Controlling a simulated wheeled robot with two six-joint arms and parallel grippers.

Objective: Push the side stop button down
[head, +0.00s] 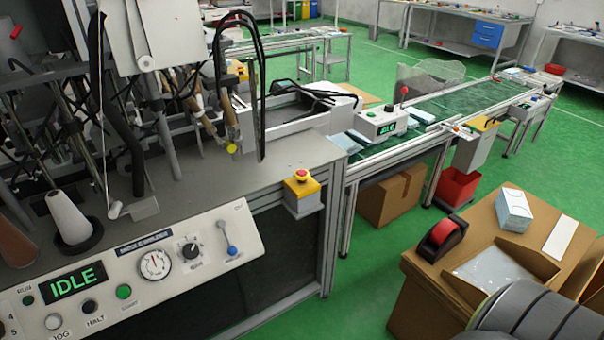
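The side stop button (302,174) is a red round button on top of a yellow box (301,188). The box is fixed at the right front corner of the grey machine bench, beside the control panel. The button looks raised above the box, but how far it is pressed is too small to tell.
The control panel (212,240) has dials, a lever, several buttons and a green IDLE display (73,284). Cardboard boxes with a tape dispenser (440,236) stand at right. Green floor (365,275) lies between.

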